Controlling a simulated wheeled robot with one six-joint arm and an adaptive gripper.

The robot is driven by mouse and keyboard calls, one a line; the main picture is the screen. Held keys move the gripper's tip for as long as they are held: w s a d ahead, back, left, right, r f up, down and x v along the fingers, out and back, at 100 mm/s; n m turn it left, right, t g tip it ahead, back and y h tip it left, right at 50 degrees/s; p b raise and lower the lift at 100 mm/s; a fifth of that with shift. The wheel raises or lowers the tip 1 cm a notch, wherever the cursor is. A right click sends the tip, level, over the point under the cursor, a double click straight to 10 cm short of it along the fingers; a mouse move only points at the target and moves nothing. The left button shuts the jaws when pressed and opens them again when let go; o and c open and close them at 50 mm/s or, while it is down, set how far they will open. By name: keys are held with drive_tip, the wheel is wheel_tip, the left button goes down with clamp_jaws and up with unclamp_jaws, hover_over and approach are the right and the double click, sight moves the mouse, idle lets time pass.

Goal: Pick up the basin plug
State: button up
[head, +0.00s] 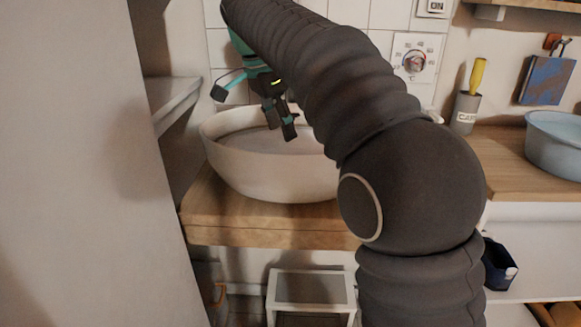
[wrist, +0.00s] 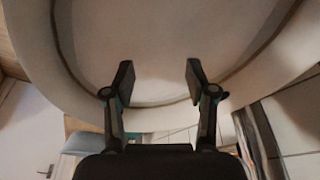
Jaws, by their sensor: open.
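The white basin (head: 265,170) stands on the wooden counter (head: 250,229) at the left of the head view. My gripper (head: 281,121) is over the basin, its fingers pointing down toward the bowl. In the wrist view, my gripper (wrist: 160,77) is open, with nothing between its two fingers. Behind the fingers, the pale basin wall and rim (wrist: 155,119) fill much of that view. I cannot make out the basin plug in either view. My arm hides the right part of the basin, and its near wall hides part of its inside.
A tall pale panel (head: 85,170) stands close on the left. On the right of the counter are a grey cup (head: 465,112) with a yellow handle and a blue basin (head: 556,145). A white stool (head: 311,290) is below. The tiled wall (head: 345,12) is behind.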

drive_tip(key=shift+b+x, duration=0.65)
drive_tip(key=shift+x, duration=3.2)
drive_tip(key=shift+d, duration=0.1)
drive_tip(key=shift+c, duration=0.2)
clamp_jaws()
